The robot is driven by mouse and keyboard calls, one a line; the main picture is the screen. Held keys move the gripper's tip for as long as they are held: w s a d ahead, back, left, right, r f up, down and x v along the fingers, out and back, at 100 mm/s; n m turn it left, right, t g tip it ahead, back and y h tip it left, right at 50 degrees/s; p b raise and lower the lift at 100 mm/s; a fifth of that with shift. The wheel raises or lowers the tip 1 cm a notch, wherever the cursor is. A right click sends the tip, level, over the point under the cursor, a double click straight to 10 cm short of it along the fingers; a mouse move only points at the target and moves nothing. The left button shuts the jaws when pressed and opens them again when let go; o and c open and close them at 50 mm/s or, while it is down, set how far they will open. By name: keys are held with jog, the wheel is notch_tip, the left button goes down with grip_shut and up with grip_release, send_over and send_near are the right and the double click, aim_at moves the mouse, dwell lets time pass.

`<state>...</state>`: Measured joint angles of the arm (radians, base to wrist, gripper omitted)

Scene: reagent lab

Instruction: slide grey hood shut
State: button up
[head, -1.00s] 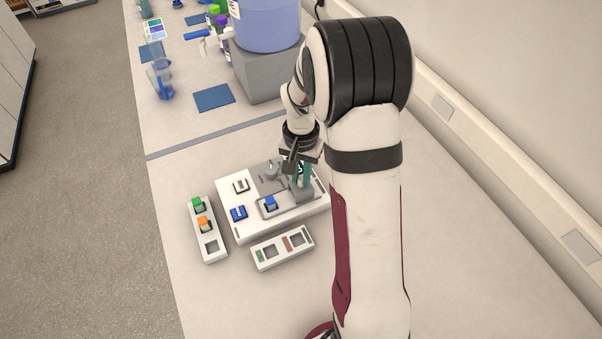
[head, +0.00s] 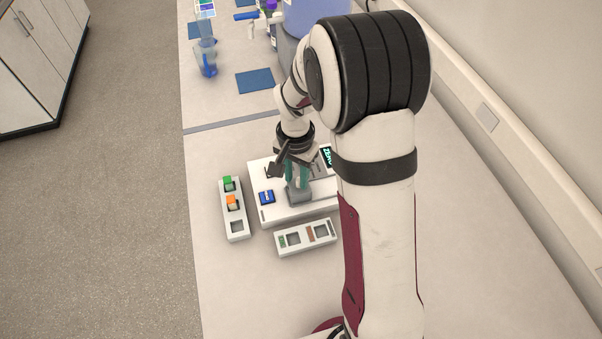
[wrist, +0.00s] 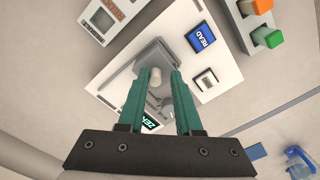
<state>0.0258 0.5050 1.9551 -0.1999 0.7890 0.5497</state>
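The grey hood (head: 298,194) sits on the white instrument (head: 270,215), at the front part of its sliding track. It covers the spot where a blue cube showed earlier, and the cube is now hidden. In the wrist view the hood (wrist: 152,57) lies beyond my fingertips, with a pale round knob (wrist: 155,77) on it. My gripper (wrist: 158,75) points down at the hood, with its teal fingers apart on either side of the knob. The knob is nearer the left finger, and I cannot tell whether they touch. My gripper (head: 297,180) hides part of the hood in the head view.
A blue READ button (wrist: 202,38) and a white button (wrist: 206,80) are on the instrument. A rack (head: 234,225) with green and orange cubes stands left. Another rack (head: 307,236) stands in front. A blue mat (head: 254,81) lies behind. The front bench is clear.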

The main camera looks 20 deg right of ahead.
aim_at(297, 179)
jog(key=shift+o, duration=1.2)
jog(key=shift+d, duration=0.1)
jog(key=shift+r, duration=0.1)
notch_tip(297, 179, up, 16)
jog(key=shift+f, duration=0.2)
jog(key=s+a+f+n+y, duration=0.1)
jog(key=s+a, duration=0.1)
jog(key=s, duration=1)
jog(key=s+a+f+n, duration=0.1)
jog(key=s+a+n, duration=0.1)
jog(key=s, duration=1)
jog(key=shift+s+a+f+y, duration=0.2)
jog(key=shift+a+y, duration=0.1)
jog(key=shift+y, duration=0.1)
